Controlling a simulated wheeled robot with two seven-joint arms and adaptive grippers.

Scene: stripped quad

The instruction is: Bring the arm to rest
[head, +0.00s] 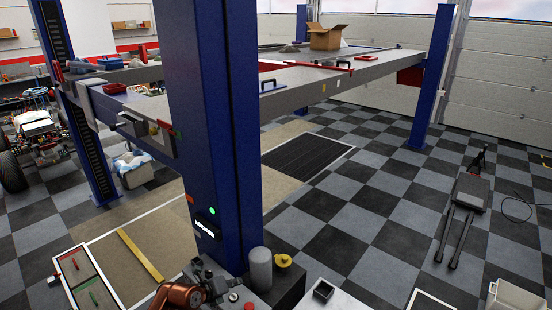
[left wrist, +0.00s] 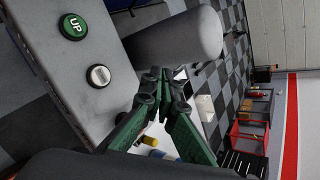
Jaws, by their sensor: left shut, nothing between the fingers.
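My left gripper (head: 212,283) is low in the middle of the head view, at the end of my orange and dark arm. It is close to the foot of the blue lift post (head: 215,130). In the left wrist view, the green fingers of my left gripper (left wrist: 163,84) meet at their tips with nothing between them. The grey control box (left wrist: 60,95) lies to their left, with a green UP button (left wrist: 73,27) and a white knob (left wrist: 99,75). My right gripper is not in view.
A grey cylinder (head: 260,268) stands beside the post, with a yellow object (head: 284,260) to its right. A dark open box (head: 323,291) is further right. A framed tray (head: 85,283) lies at lower left. The checkered floor (head: 370,215) has free room at right.

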